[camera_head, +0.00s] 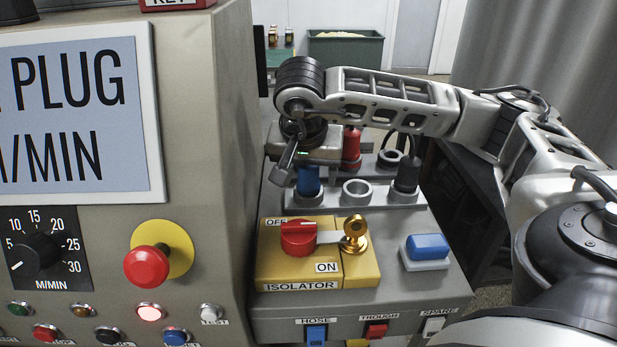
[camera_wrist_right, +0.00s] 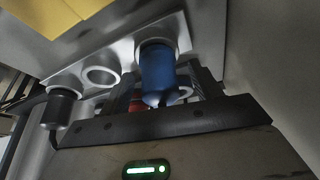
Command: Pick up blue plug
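The blue plug (camera_head: 308,181) stands upright in the leftmost front socket of the grey panel, in the head view. In the right wrist view the blue plug (camera_wrist_right: 158,72) sits in a pale ring socket, with its free end towards my gripper. My right gripper (camera_head: 287,166) hangs from above at the plug's upper left. One dark finger shows beside the plug, apparently with a small gap. The gripper looks open; its other finger is hard to make out. My left gripper is not in view.
An empty ring socket (camera_head: 356,191) and a black plug (camera_head: 407,174) stand to the right of the blue plug. A red plug (camera_head: 352,146) stands behind. A yellow isolator box (camera_head: 312,270) with a red knob is in front. The tall control cabinet (camera_head: 226,150) rises close on the left.

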